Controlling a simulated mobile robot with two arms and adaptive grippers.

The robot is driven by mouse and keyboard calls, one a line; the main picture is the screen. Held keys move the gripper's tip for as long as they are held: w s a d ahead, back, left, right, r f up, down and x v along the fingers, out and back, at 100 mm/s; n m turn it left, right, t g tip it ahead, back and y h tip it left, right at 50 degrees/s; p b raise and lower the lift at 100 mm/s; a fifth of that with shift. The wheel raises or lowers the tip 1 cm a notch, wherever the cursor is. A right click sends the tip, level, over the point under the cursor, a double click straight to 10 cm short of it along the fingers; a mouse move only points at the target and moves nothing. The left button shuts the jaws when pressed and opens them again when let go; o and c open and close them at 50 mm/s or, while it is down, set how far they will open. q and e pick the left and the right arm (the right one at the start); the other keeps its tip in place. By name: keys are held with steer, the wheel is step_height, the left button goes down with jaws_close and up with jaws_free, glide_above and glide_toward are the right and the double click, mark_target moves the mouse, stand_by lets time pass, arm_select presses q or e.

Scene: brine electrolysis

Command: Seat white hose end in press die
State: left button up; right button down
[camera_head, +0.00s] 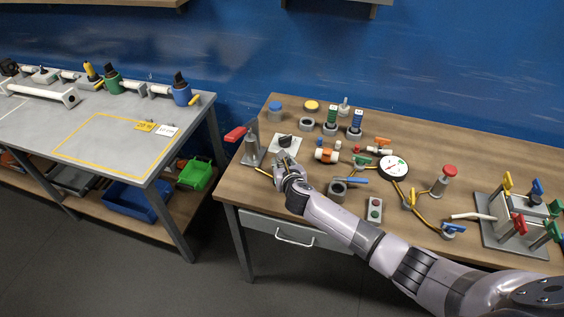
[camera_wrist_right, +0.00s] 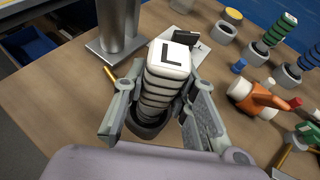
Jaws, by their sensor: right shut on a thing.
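The white hose end (camera_wrist_right: 166,82) is a ribbed, dark-banded piece with a white top marked "L". In the wrist view it stands between the two fingers of my right gripper (camera_wrist_right: 158,112), which is shut on it. A dark round base shows under it; I cannot tell whether that is its own or a holder. In the head view my right gripper (camera_head: 285,166) is low over the table's left part and hides most of the piece. A metal press (camera_head: 253,153) with a red lever (camera_head: 235,134) stands just left of it. I cannot identify the die. My left gripper is not in view.
A white plate with a black knob (camera_head: 285,142) lies behind my gripper. A green (camera_head: 331,119) and a blue banded piece (camera_head: 355,121) stand in grey holders beside an empty ring (camera_head: 307,124). An orange-and-white fitting (camera_head: 326,155) and a gauge (camera_head: 393,168) are to the right.

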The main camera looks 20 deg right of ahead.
steer(key=shift+f+b, duration=0.3)
steer(key=shift+f, duration=0.3)
stand_by(0.4)
steer(key=shift+r, duration=0.1)
stand_by(0.6)
steer(key=c, duration=1.2)
jaws_free()
steer(key=shift+s, duration=0.1)
